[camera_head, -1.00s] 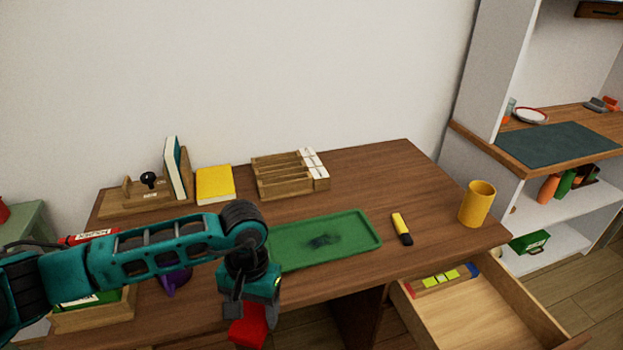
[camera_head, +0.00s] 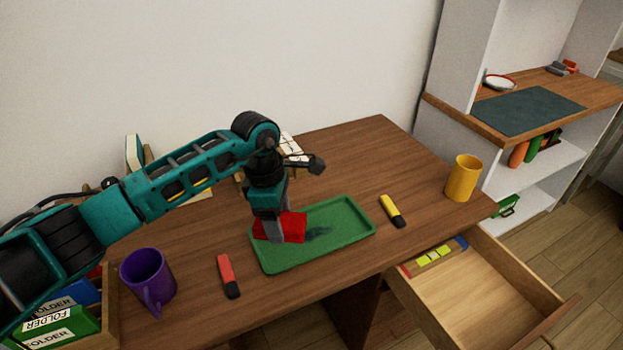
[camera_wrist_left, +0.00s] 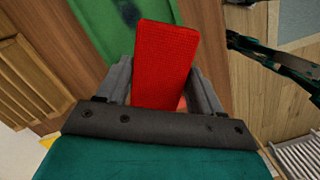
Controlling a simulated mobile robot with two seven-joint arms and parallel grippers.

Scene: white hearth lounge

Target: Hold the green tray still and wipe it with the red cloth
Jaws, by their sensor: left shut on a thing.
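The green tray (camera_head: 345,245) lies on the wooden desk, with a dark smudge (camera_head: 318,233) near its middle. My left gripper (camera_head: 272,228) is over the left part of the tray and is shut on the red cloth (camera_head: 292,228), which is left of the smudge. Whether the cloth touches the tray is hard to tell. In the left wrist view the red cloth (camera_wrist_left: 165,60) sits between the two fingers, and the tray (camera_wrist_left: 90,25) with its smudge (camera_wrist_left: 130,12) shows beyond. Part of what looks like my right arm shows at upper right there; its jaws are unclear.
An open drawer (camera_head: 490,300) juts out at front right. A folder box (camera_head: 60,325) is at front left.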

